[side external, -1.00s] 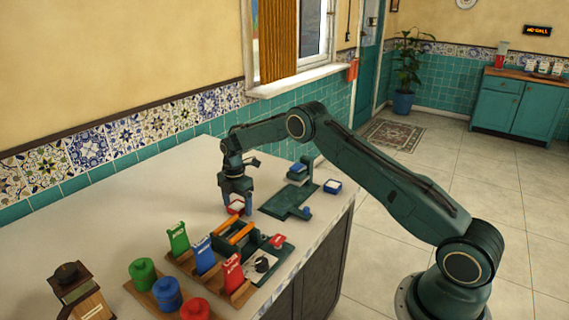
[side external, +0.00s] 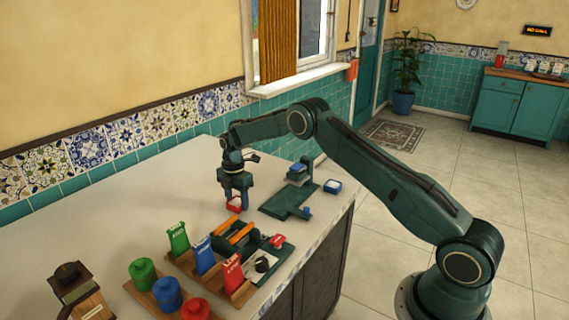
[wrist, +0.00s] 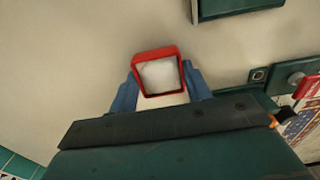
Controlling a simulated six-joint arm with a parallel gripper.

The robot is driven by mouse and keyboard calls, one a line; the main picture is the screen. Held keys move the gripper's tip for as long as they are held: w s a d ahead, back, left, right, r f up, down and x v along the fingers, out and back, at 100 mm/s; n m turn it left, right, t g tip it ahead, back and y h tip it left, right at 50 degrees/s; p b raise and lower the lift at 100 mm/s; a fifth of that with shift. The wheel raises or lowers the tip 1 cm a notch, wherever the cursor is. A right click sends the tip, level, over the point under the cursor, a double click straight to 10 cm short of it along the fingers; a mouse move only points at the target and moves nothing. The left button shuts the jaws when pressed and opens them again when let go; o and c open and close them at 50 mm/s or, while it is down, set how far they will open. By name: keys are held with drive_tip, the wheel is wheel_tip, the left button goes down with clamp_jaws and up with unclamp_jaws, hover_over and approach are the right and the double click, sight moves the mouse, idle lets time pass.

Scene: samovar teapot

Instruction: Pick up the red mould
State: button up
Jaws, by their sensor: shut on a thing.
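The red mould (side external: 234,205) is a small square red frame with white inside. In the wrist view the red mould (wrist: 157,56) sits between the two blue fingers of my gripper (wrist: 160,88). My gripper (side external: 236,200) points down over the worktop in the side view and is shut on the red mould. Whether the mould touches the worktop or is slightly above it is hard to tell.
A dark green stand (side external: 290,200) and a blue mould (side external: 332,187) are to the right. A green caddy with orange handles (side external: 237,237) stands in front. Red, blue (side external: 203,255) and green packets stand nearer the camera. The worktop (side external: 150,195) to the left is clear.

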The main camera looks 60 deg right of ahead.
sight(238, 206)
wheel_tip(238, 206, up, 18)
drive_tip(key=shift+r, duration=0.25)
idle(0.3)
idle(0.5)
